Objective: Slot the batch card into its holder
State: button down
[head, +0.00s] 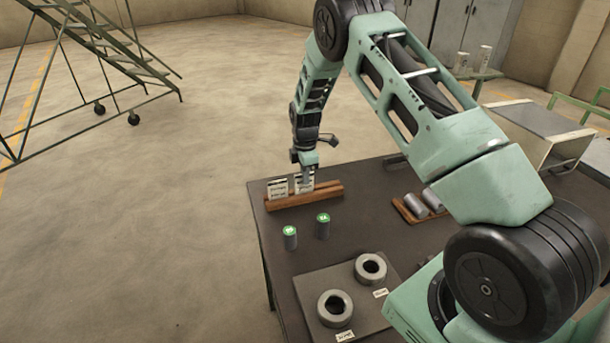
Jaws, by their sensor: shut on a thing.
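My gripper (306,179) is at the far left part of the dark table, directly above the wooden card holder (318,193). It is shut on a white batch card (301,186), whose lower edge is at the holder. I cannot tell whether that edge sits inside the slot or just behind or above it. Another white card with dark print (278,187) stands upright in the holder to the left. The fingertips are small here and partly merge with the held card.
Two grey cylinders with green tops (290,237) (323,225) stand in front of the holder. Two grey rings (335,308) (370,268) lie on a plate with labels nearer me. A wooden tray (407,211) with grey cylinders is to the right. Bare table (362,205) lies between.

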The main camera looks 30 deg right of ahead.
jog(key=shift+f, duration=0.35)
jog(key=c, duration=1.5)
grip_release()
notch_tip(320, 180, up, 17)
jog(key=b, duration=0.4)
jog(key=shift+r+b, duration=0.2)
jog(key=shift+b, duration=0.15)
jog(key=shift+s, duration=0.1)
